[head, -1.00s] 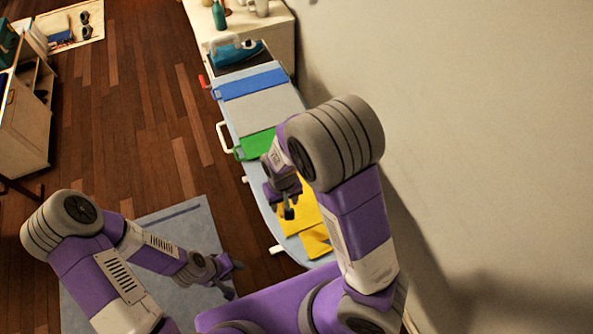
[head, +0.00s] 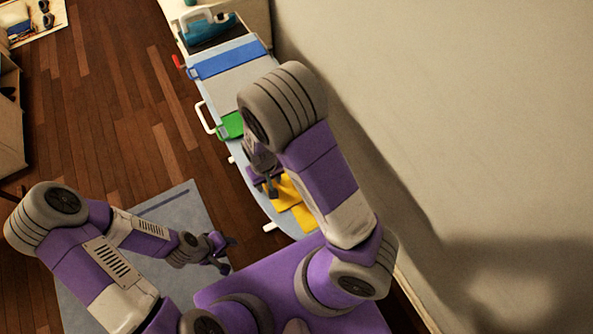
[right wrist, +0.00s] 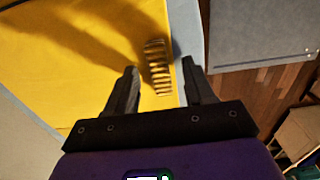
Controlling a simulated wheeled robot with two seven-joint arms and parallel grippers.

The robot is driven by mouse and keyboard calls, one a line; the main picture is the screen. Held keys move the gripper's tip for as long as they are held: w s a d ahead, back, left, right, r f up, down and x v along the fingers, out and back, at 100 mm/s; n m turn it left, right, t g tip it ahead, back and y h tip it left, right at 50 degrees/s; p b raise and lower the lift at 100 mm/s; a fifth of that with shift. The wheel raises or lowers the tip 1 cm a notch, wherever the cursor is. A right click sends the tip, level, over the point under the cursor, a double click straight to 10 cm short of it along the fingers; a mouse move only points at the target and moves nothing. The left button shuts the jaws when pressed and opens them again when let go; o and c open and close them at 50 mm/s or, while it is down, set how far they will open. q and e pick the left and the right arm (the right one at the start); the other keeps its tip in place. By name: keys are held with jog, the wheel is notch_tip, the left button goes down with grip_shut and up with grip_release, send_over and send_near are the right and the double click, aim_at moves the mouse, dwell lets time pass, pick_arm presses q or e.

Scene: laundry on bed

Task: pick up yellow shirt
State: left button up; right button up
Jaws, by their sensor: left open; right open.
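The yellow shirt (head: 304,217) lies at the near end of the light blue ironing board (head: 254,192), partly hidden by my right arm. My right gripper (head: 268,187) is over the shirt, open. In the right wrist view, the yellow shirt (right wrist: 70,45) fills the upper left, and the open right gripper (right wrist: 162,88) spans its edge. A ribbed, gold-coloured patch (right wrist: 158,68) shows between the fingers; I cannot tell whether it is a raised fold. Neither finger clearly grips cloth. My left gripper (head: 226,256) is open, away from the board, above the blue-grey rug.
Green (head: 231,125), grey (head: 232,93) and blue (head: 224,60) cloths lie further up the board. A teal iron (head: 208,28) stands at its far end. The wall (head: 440,130) is close on the right. Wooden floor (head: 130,110) lies open to the left.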

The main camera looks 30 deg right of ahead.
grip_shut()
